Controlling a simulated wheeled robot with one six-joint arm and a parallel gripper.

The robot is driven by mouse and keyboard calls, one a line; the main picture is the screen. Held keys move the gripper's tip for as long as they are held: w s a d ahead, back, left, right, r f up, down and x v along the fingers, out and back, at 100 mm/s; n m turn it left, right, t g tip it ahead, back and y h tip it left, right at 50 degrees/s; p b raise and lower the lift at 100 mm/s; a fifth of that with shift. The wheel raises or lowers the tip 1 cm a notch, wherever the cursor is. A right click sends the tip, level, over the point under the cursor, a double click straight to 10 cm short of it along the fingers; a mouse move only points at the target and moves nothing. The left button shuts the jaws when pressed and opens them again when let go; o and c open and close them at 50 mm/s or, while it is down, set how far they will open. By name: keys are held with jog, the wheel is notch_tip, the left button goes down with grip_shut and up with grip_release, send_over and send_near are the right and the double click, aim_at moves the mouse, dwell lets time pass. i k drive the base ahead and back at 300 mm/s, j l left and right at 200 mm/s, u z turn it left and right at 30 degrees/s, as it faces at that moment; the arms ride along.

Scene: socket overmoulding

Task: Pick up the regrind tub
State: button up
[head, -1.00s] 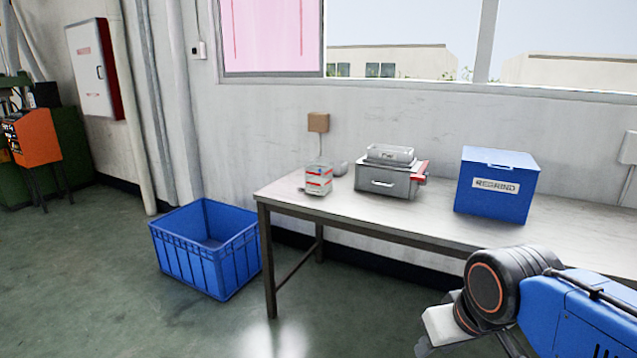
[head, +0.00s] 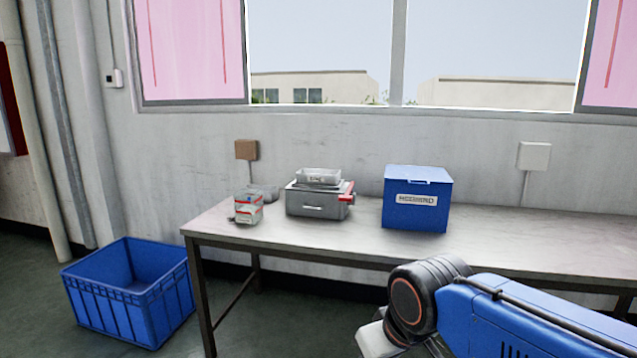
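The regrind tub (head: 416,215) is a blue box with a closed lid and a white label on its front, which appears to read REGRIND. It stands upright on the right half of the grey table (head: 330,243), near the wall. My arm, blue with a black joint, reaches in from the lower right, in front of the table. Part of my gripper (head: 376,341) shows as a pale piece at the bottom edge. Its fingertips are cut off by the frame. It is apart from the tub.
A grey metal device (head: 318,202) with a clear tray on top stands left of the tub. A small red-and-white box (head: 248,208) sits near the table's left end. An empty blue crate (head: 118,311) is on the floor at left. The tabletop right of the tub is clear.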

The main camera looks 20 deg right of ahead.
aim_at(248, 204)
jog(key=i+j+z, duration=0.1)
jog(key=j, duration=0.3)
jog(key=i+j+z, duration=0.1)
jog(key=i+j, duration=0.15)
jog(key=j, duration=0.2)
jog(key=i+j, duration=0.2)
jog(key=j, duration=0.25)
jog(key=i+j+z, duration=0.15)
jog(key=j, duration=0.25)
jog(key=i+j+z, duration=0.1)
jog(key=j, duration=0.35)
jog(key=i+j+z, duration=0.1)
jog(key=j, duration=0.4)
jog(key=i+j+z, duration=0.1)
jog(key=j, duration=0.35)
jog(key=i+j, duration=0.15)
jog(key=j, duration=0.35)
jog(key=i+z, duration=0.05)
